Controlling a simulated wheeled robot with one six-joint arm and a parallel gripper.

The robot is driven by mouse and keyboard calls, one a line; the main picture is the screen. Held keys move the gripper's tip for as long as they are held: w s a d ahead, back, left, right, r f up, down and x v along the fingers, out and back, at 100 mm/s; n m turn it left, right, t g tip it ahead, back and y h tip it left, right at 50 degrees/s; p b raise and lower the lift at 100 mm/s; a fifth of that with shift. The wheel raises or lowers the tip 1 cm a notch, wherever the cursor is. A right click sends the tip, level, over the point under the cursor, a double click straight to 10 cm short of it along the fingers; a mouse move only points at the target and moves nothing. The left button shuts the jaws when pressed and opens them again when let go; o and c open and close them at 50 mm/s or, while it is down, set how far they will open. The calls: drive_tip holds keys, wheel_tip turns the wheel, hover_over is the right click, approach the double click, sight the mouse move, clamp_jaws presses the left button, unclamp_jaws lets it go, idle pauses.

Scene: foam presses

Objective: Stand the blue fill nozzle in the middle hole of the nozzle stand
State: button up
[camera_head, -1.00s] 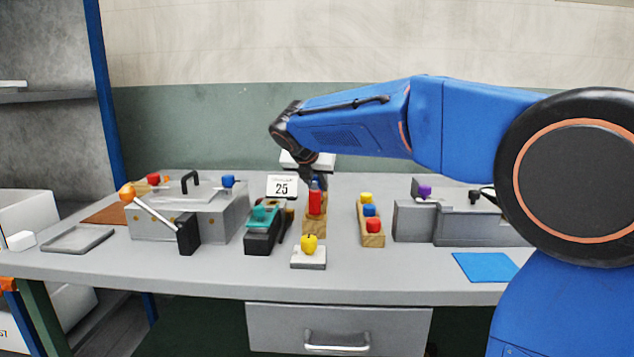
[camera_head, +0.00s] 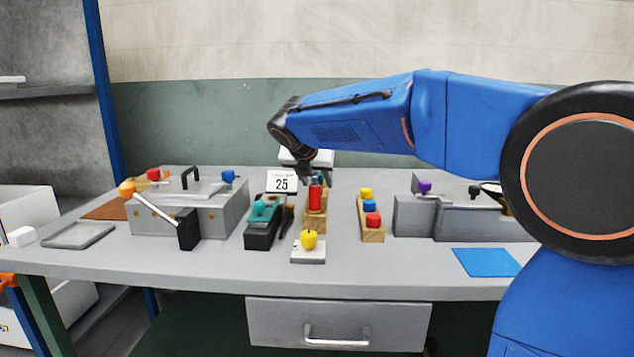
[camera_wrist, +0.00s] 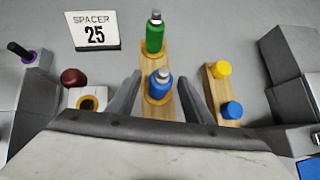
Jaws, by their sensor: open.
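The blue fill nozzle (camera_wrist: 160,86) stands upright in the wooden nozzle stand (camera_wrist: 152,66), with a yellowish ring around its base. A green nozzle (camera_wrist: 154,34) stands behind it at the far end of the stand. A red nozzle (camera_head: 315,198) stands at the near end in the head view, so the blue one is in the middle hole. The red nozzle hides most of the blue one there. My gripper (camera_wrist: 160,98) is open, with one finger on each side of the blue nozzle and gaps showing.
A wooden rack (camera_head: 373,234) with yellow, blue and red caps stands right of the stand. A "25" sign (camera_head: 282,182) and a teal-topped device (camera_head: 262,226) are to the left. A yellow knob on a pale block (camera_head: 308,255) is in front. Grey presses stand at both sides.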

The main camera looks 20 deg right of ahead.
drive_tip(key=v, duration=1.6)
drive_tip(key=shift+s+r, duration=0.15)
drive_tip(key=shift+s, duration=0.05)
drive_tip(key=shift+a, duration=0.1)
